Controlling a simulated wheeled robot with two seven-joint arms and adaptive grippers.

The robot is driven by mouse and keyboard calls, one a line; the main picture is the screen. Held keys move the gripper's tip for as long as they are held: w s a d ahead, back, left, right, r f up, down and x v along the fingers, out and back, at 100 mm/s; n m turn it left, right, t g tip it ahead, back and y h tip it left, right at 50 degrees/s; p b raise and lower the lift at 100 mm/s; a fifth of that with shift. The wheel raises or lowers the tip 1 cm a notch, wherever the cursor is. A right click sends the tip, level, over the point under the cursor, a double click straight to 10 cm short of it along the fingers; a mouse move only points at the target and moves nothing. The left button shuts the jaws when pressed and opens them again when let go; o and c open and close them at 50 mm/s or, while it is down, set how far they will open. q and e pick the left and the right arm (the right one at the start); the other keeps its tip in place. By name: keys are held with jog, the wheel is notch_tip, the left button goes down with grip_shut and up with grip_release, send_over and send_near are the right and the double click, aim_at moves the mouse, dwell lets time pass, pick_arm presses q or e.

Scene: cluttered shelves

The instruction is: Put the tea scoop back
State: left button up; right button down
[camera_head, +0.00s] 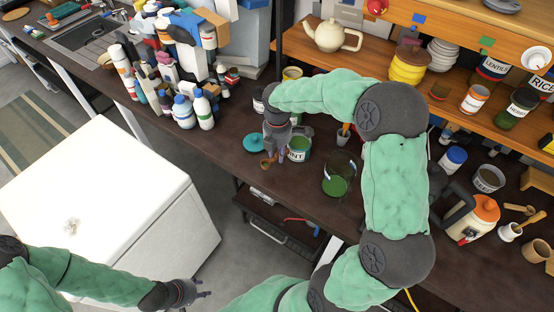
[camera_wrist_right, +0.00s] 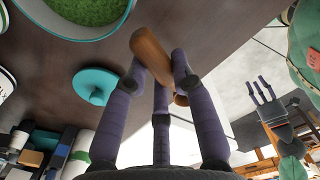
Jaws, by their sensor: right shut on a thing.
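My right gripper (camera_head: 275,156) is shut on the wooden tea scoop (camera_head: 268,163), holding it by the counter's front edge. In the right wrist view the scoop (camera_wrist_right: 150,60) is pinched between the purple fingers (camera_wrist_right: 162,75); a finger hides part of it. The mint canister (camera_head: 299,155) stands open just right of the gripper, with green leaves inside; it also shows in the wrist view (camera_wrist_right: 75,32). Its teal lid (camera_head: 254,143) lies on the counter to the left. My left gripper (camera_head: 200,291) is open and empty, low over the floor.
A glass jug (camera_head: 337,177) with green contents stands right of the canister. A small grey cup (camera_head: 343,138) holding a tool stands behind it. Bottles (camera_head: 203,110) crowd the counter at left. A white cabinet (camera_head: 100,190) stands in front; shelves rise behind.

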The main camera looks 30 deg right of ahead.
aim_at(277, 163)
jog(key=shift+w+d+f, duration=0.15)
jog(key=shift+w+f, duration=0.1)
jog(key=shift+f, duration=0.15)
jog(key=shift+w+d+f+b, duration=0.15)
jog(key=shift+f+b, duration=0.5)
jog(key=shift+f, duration=0.95)
jog(key=shift+f, duration=0.1)
jog(key=c, duration=1)
grip_release()
jog(key=shift+c, duration=0.2)
notch_tip(277, 163, up, 12)
jog(key=p, duration=0.3)
jog(key=shift+p, duration=0.3)
